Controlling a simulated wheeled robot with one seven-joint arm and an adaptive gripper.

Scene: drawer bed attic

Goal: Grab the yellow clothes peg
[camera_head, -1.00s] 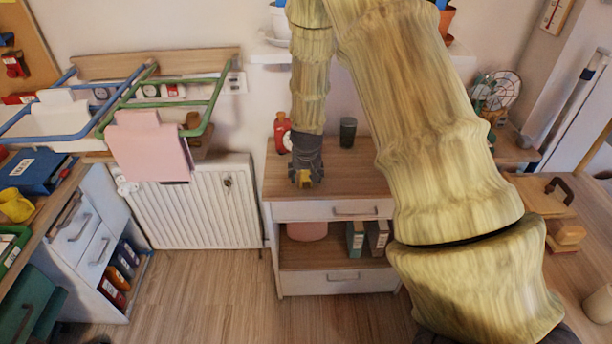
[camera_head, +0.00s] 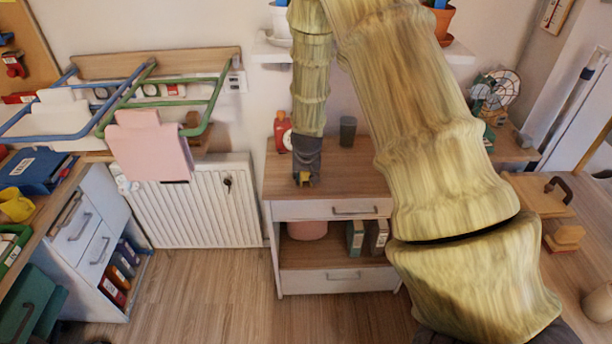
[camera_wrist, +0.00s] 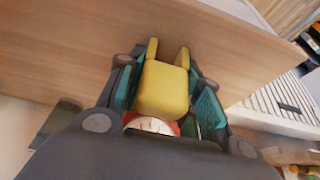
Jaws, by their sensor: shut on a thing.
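The yellow clothes peg (camera_wrist: 163,88) is between the teal-padded fingers of my gripper (camera_wrist: 165,92) in the wrist view. Both pads press on its sides, and its two prongs point away from the palm. In the head view my gripper (camera_head: 306,178) points down over the wooden top of the small cabinet (camera_head: 350,178). Only small yellow bits of the peg show at the fingertips there. I cannot tell whether the peg touches the top.
A red bottle (camera_head: 282,130) stands behind my gripper to the left, and a dark grey cup (camera_head: 347,131) to the right. A white radiator (camera_head: 195,205) is left of the cabinet. The cabinet top's right part is clear.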

